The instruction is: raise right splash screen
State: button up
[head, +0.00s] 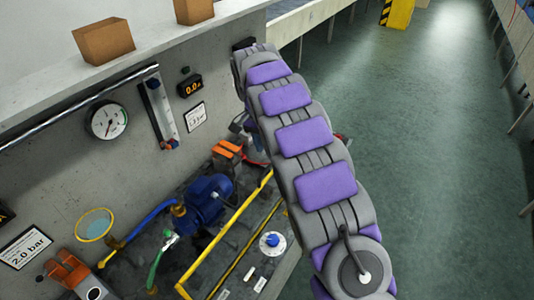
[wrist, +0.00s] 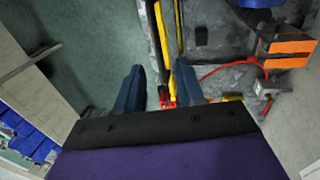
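A yellow-edged frame (head: 225,238) lies low along the front of the pump bench in the head view; I take it for the splash screen, but cannot tell which side's screen it is. Its yellow bars also show at the top of the wrist view (wrist: 160,32). My gripper (wrist: 159,68) has its two dark blue fingers apart. A small red part (wrist: 167,100) and a bit of yellow show in the gap between them; I cannot tell whether the fingers touch these. My arm hides the gripper and the frame's far end in the head view.
A blue pump (head: 208,198), hoses and an orange block (head: 227,150) sit on the bench behind the frame. A grey wall (head: 60,170) with a gauge (head: 108,120) rises behind. Open green floor (head: 430,130) lies to the right.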

notch_tip(320, 180, up, 12)
jog(key=w+a+p, duration=0.1)
jog(key=a+p, duration=0.1)
jog(key=p, duration=0.6)
jog(key=shift+w+a, duration=0.15)
jog(key=shift+w, duration=0.05)
